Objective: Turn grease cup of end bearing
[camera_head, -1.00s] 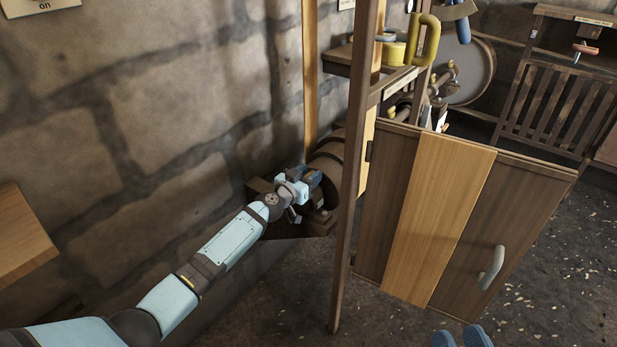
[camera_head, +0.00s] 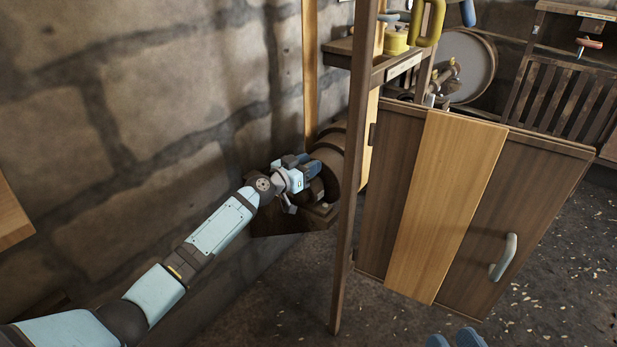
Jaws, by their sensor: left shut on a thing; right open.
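My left gripper (camera_head: 307,180) reaches in from the left to the dark end bearing (camera_head: 292,220) by the stone wall. Its blue fingers are shut at the bearing, beside a dark round drum. The grease cup is small and hidden by the fingers; its angle cannot be made out. My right gripper (camera_head: 453,341) shows only as two blue fingertips at the bottom edge, apart and empty, above the floor.
An upright wooden post (camera_head: 352,200) stands just right of the bearing. A striped wooden door (camera_head: 440,205) with a pale handle fills the right. A wood edge (camera_head: 14,215) juts in at left.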

